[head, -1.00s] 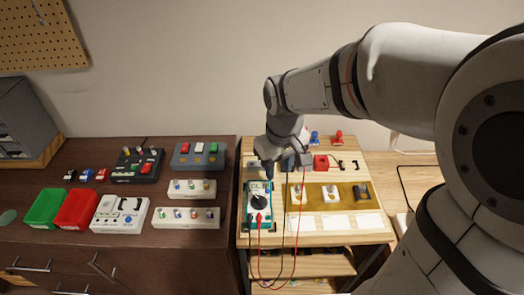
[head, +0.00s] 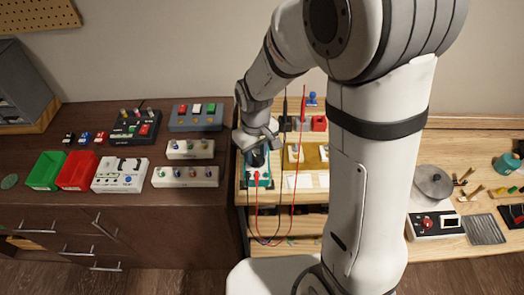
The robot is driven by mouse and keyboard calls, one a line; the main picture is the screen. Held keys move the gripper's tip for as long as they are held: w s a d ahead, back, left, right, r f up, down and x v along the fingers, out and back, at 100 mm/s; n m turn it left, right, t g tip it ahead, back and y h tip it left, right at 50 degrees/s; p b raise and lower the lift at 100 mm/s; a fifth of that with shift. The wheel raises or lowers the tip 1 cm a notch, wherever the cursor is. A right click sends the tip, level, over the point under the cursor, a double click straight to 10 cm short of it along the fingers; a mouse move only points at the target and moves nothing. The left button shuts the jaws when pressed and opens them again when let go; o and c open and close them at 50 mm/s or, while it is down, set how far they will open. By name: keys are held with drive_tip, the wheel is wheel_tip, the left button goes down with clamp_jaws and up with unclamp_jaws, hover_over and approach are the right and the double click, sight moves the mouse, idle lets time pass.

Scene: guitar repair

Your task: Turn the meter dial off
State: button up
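The meter (head: 265,183) is a white and teal box at the left end of the light wooden bench, with red and black leads. Its dark dial (head: 257,158) is partly hidden under my gripper (head: 257,149). My gripper points down over the dial, with its fingers close to it or around it. I cannot tell whether the fingers touch the dial or how far apart they are. The dial's pointer mark and the meter's display cannot be read here.
A red lead (head: 303,105) stands up behind the meter, near a red block (head: 319,123). A yellow-brown tray (head: 313,158) with small parts lies right of the meter, partly behind my arm. The dark cabinet (head: 205,235) on the left holds green and red bins (head: 77,170) and several switch boxes.

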drive_tip(key=shift+c, duration=0.4)
clamp_jaws()
drive_tip(key=shift+s+d, duration=0.1)
drive_tip(key=shift+d, duration=0.3)
drive_tip(key=shift+a, duration=0.25)
drive_tip(key=shift+a+m, duration=0.2)
drive_tip(key=shift+m, duration=0.4)
drive_tip(key=shift+m+b, duration=1)
drive_tip(key=shift+m, duration=1.8)
drive_tip(key=shift+o, duration=0.4)
unclamp_jaws()
